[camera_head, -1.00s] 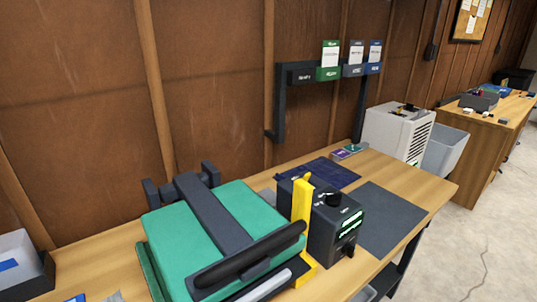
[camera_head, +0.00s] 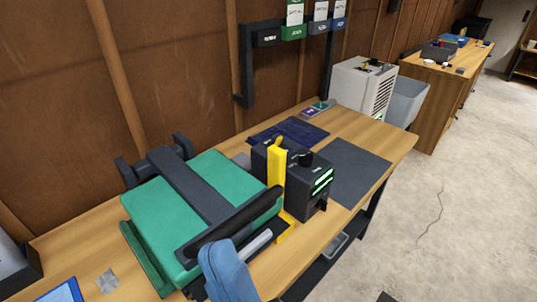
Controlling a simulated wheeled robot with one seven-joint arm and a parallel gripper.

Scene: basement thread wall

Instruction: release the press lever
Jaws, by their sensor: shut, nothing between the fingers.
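The heat press has a green top plate (camera_head: 225,168) with a dark arm (camera_head: 185,185) across it. Its thick dark lever handle (camera_head: 235,222) lies low along the front edge of the plate. A yellow upright piece (camera_head: 276,172) stands at the handle's right end, beside the dark control box (camera_head: 310,185) with green displays. A blue rounded form (camera_head: 232,277) rises from the bottom edge and covers part of the press front near the handle's left end; it looks like part of my arm. No gripper fingers show, so I cannot see contact with the lever.
A dark blue cloth (camera_head: 290,131) and a grey mat (camera_head: 352,170) lie behind and right of the press on the wooden bench (camera_head: 395,150). A white cabinet (camera_head: 362,88) and a grey bin (camera_head: 405,102) stand beyond. The floor at right is open.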

